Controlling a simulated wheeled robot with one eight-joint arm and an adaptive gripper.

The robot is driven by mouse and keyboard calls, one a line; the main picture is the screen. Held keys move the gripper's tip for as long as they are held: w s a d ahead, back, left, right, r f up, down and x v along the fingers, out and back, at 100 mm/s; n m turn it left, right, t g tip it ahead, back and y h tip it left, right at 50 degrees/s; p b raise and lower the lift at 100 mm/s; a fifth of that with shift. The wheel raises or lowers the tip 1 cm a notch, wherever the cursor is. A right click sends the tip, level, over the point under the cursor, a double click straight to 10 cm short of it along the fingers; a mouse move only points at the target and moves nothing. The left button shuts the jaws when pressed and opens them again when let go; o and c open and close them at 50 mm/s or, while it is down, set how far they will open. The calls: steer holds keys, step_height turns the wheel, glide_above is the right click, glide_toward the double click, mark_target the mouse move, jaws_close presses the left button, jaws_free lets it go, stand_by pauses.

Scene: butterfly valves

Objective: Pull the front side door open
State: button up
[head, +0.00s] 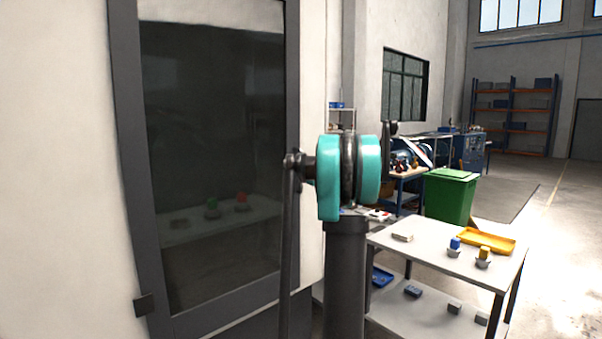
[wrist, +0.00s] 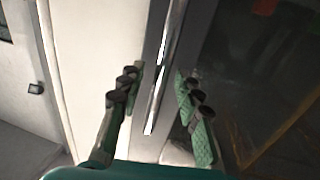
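The front side door (head: 129,150) fills the left of the head view, with a dark frame and a dark glass pane; it looks shut. Its frame also shows in the wrist view (wrist: 197,45). A long shiny handle bar (wrist: 161,78) runs along the frame's edge in the wrist view. My gripper (wrist: 158,84) has its green fingers spread apart, one on each side of the bar. A gap shows between the bar and both fingers. In the head view my arm hides part of the door's right edge, and I cannot make out my gripper.
A white table (head: 390,236) with small blocks and a yellow tray (head: 486,241) stands at the right. A green bin (head: 449,197) and a workbench stand behind it. Shelving (head: 513,103) is far back. The floor at the far right is open.

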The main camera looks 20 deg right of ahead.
steer(key=shift+w, duration=0.3)
steer(key=shift+c, duration=0.5)
jaws_close()
